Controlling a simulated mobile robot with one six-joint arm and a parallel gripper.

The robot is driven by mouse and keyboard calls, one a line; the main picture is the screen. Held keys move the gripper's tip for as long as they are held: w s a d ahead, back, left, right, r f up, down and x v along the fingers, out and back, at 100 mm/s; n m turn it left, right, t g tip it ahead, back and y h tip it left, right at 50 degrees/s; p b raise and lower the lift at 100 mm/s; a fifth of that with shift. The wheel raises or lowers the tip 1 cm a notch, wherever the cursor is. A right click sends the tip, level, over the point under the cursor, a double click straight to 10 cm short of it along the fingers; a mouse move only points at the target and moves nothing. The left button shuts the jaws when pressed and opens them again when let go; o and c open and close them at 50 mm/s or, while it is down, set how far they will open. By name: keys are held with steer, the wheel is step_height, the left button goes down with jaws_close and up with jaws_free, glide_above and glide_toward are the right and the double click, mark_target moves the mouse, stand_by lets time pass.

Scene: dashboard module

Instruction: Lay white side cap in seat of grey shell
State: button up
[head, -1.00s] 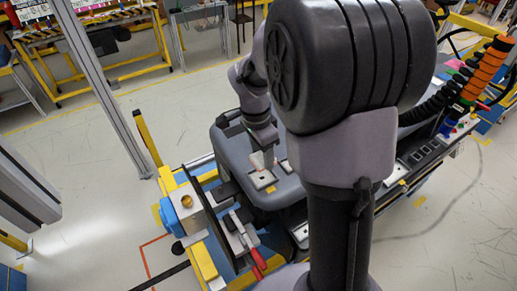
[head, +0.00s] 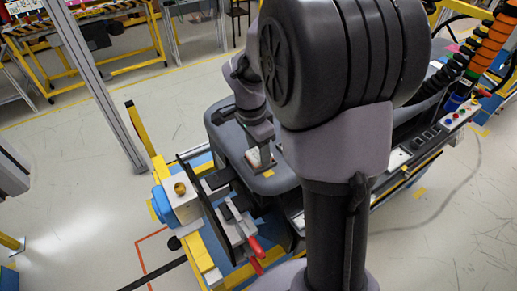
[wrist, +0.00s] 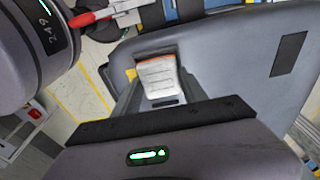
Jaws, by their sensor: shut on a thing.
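The large grey shell (head: 225,132) lies on the fixture, and its broad surface also fills the right of the wrist view (wrist: 240,65). My gripper (head: 264,163) points down at the shell's upper surface. In the wrist view my gripper (wrist: 158,72) is shut on the white side cap (wrist: 158,80), a small ribbed piece with an orange line along its far edge. A pale patch (head: 252,158) shows beside the fingers in the head view; I cannot tell whether it is the cap or the seat. The cap hides what lies under it, so contact with the seat cannot be told.
A red-handled clamp (head: 252,245) stands at the shell's near left edge, its red handle (wrist: 84,19) near the top of the wrist view. A blue and silver block with a brass knob (head: 180,189) is at the left. Open floor (head: 80,180) lies left of the fixture.

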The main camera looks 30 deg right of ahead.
steer(key=shift+f, duration=0.35)
steer(key=o, duration=1.4)
steer(key=shift+r, duration=0.1)
step_height(320, 180, up, 17)
steer(key=a+p, duration=0.2)
steer(key=p, duration=0.2)
steer(key=s+a+f+n+t+y+b, duration=0.1)
steer(key=s+a+f+n+t+b, duration=0.1)
steer(key=s+a+f+n+b, duration=0.2)
steer(key=s+a+f+n+t+y+b, duration=0.1)
steer(key=s+a+f+n+t+b, duration=0.1)
steer(key=s+a+f+n+b, duration=0.2)
steer(key=s+a+f+n+t+y+b, duration=0.1)
steer(key=s+a+f+n+b, duration=0.4)
steer(key=s+f+b, duration=0.4)
steer(key=shift+s+a+f+t+b, duration=0.1)
steer(key=shift+a+f+t+b, duration=0.15)
steer(key=shift+f+b, duration=1.05)
steer(key=shift+a+f+t+b, duration=0.15)
steer(key=shift+a+f+b, duration=0.1)
steer(key=shift+f+b, duration=1)
